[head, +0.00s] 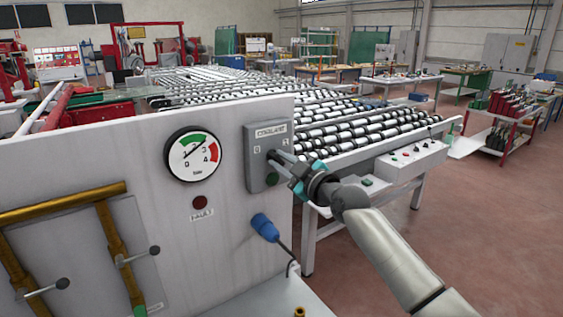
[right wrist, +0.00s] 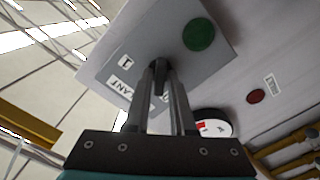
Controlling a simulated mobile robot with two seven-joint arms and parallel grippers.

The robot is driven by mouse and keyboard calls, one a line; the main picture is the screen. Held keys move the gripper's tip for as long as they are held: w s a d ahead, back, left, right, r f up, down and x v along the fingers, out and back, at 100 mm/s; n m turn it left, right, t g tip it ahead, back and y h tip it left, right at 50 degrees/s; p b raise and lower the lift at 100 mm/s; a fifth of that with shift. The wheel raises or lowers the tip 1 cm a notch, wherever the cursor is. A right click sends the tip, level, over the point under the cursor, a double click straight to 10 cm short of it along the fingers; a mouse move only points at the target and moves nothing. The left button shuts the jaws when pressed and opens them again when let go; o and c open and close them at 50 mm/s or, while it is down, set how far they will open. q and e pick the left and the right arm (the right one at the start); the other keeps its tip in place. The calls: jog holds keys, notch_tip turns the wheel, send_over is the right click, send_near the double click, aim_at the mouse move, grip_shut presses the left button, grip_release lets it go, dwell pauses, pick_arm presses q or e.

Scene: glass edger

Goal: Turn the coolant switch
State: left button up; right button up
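The coolant switch box (head: 257,166) is a grey box labelled COOLANT at the right end of the grey panel, with marks 0 and 1. It also shows in the right wrist view (right wrist: 125,50), with a green round spot on it. The dark switch handle (right wrist: 160,68) stands out from the box. My right gripper (head: 281,161) reaches it from the right. In the right wrist view its two fingertips (right wrist: 161,76) lie on either side of the handle, with no clear gap seen. The fingers partly hide the handle. My left gripper is not in view.
A pressure gauge (head: 193,154) and a red fault lamp (head: 199,202) are on the panel, left of the box. A blue plug (head: 265,227) hangs below it. Brass pipes (head: 62,199) with valve levers are at the lower left. A roller table (head: 370,128) stands behind my right arm.

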grip_shut()
jog(key=shift+m, duration=0.4)
jog(key=shift+m+b, duration=0.35)
jog(key=shift+m, duration=0.65)
jog(key=m, duration=0.3)
jog(key=shift+m, duration=0.4)
jog(key=m, duration=0.4)
jog(key=shift+m+p, duration=0.65)
jog(key=shift+m, duration=2.05)
jog(key=shift+o, duration=2.1)
grip_release()
